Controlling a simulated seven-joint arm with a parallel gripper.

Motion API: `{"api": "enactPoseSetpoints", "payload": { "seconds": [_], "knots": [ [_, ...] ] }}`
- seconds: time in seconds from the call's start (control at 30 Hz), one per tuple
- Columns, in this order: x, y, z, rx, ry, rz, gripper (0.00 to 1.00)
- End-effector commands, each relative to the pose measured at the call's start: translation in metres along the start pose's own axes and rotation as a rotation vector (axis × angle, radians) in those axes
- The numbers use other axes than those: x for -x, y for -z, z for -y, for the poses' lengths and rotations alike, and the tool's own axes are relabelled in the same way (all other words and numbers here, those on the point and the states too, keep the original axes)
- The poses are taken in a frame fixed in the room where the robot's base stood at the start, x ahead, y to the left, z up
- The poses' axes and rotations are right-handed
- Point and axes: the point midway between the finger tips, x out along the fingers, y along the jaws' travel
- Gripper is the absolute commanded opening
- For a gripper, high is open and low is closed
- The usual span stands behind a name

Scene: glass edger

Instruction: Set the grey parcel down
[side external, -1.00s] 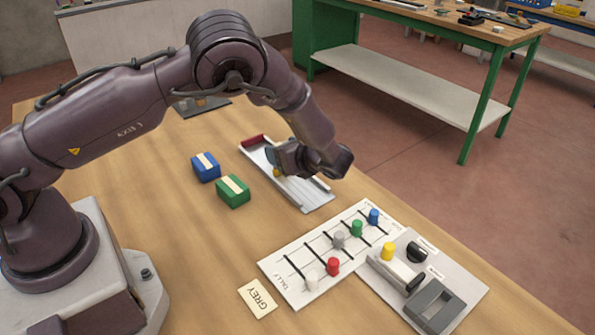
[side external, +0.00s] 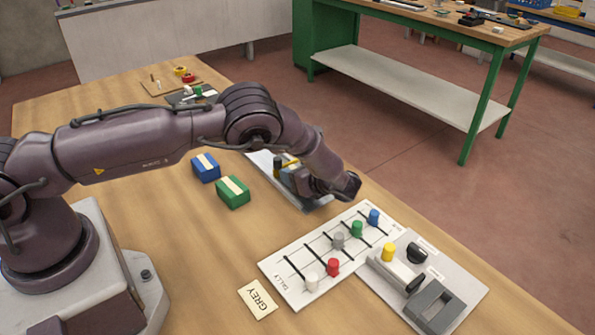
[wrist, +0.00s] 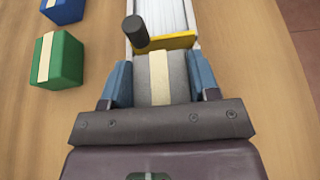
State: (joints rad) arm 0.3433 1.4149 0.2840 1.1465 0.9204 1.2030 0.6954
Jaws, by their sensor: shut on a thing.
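My gripper (wrist: 160,78) is shut on the grey parcel (wrist: 177,77), with a blue-grey finger on each side. The parcel has a cream strip along its top. In the side view my gripper (side external: 294,180) is low over the near part of the pale channel tray (side external: 318,207), and my arm hides most of the parcel. In the wrist view the parcel lines up with the tray (wrist: 168,14), close to a yellow plate (wrist: 172,42) with a dark knob (wrist: 134,30). I cannot tell whether the parcel touches the tray floor.
A green parcel (side external: 233,192) and a blue parcel (side external: 205,167) stand left of the tray. The tally board (side external: 300,262) with coloured pegs, a GREY card (side external: 258,298) and a grey fixture plate (side external: 455,272) lie nearer the camera.

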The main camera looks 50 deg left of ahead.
Motion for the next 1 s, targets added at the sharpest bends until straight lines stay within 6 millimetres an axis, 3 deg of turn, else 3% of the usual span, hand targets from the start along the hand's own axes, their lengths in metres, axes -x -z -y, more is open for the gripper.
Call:
{"api": "enactPoseSetpoints", "payload": {
  "seconds": [0.07,0.1,0.2,0.57,1.0],
  "knots": [
    [-0.001,0.002,0.000,0.001,0.000,0.001,0.28],
    [-0.001,0.002,0.000,0.001,0.000,0.000,0.60],
    [-0.001,0.002,0.000,0.001,0.000,0.000,0.81],
    [0.004,-0.001,0.000,0.000,0.002,0.000,0.81],
    [0.089,-0.001,0.001,0.002,0.003,-0.002,0.81]
  ]
}}
